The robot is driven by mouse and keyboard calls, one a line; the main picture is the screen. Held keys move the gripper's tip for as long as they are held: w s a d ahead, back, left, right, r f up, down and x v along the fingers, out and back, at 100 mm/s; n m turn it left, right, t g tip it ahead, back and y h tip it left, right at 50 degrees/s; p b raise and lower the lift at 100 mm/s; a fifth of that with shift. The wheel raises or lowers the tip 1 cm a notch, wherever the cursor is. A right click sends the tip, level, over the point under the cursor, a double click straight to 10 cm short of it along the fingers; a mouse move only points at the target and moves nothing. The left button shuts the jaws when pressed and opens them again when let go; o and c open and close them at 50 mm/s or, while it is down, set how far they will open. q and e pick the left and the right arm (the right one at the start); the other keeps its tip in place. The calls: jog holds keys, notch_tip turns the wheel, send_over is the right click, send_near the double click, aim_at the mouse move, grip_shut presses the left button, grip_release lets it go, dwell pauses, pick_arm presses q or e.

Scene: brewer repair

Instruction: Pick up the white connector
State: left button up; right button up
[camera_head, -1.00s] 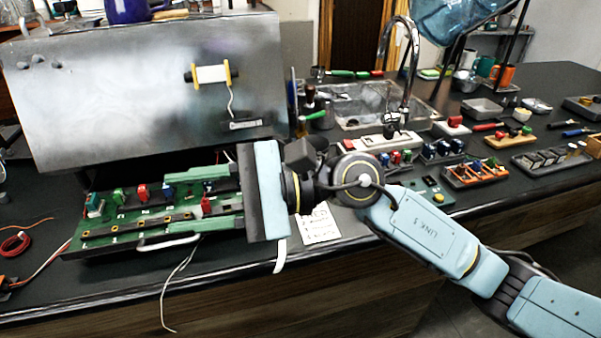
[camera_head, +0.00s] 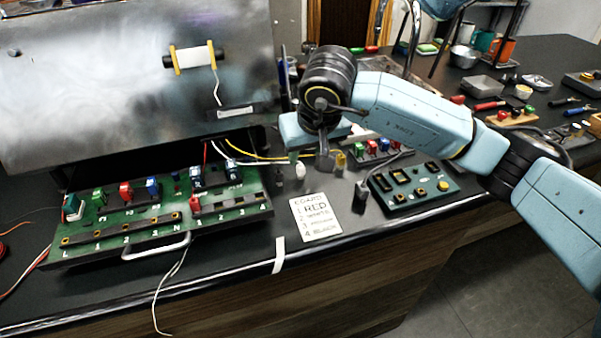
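The small white connector (camera_head: 300,171) stands on the dark counter to the right of the green board. My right gripper (camera_head: 308,160) hangs just above it, pointing down. Its fingers look apart, with the connector low between or in front of them; whether they touch it I cannot tell. A yellow connector (camera_head: 341,161) and a black connector (camera_head: 361,191) stand to its right. The green board (camera_head: 100,245) has a red connector (camera_head: 195,205) at its slot marked 1. My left gripper is not in view.
A paper card (camera_head: 316,217) listing colours lies in front of the white connector. A dark green panel (camera_head: 413,186) lies to the right. Yellow, red and white wires run behind the board beneath the raised metal panel (camera_head: 120,90). A metal handle (camera_head: 155,247) sits on the board's front edge.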

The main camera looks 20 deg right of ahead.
aim_at(302, 167)
jog(key=shift+x, duration=3.55)
jog(key=shift+w, duration=0.15)
jog(key=shift+c, duration=0.4)
grip_shut()
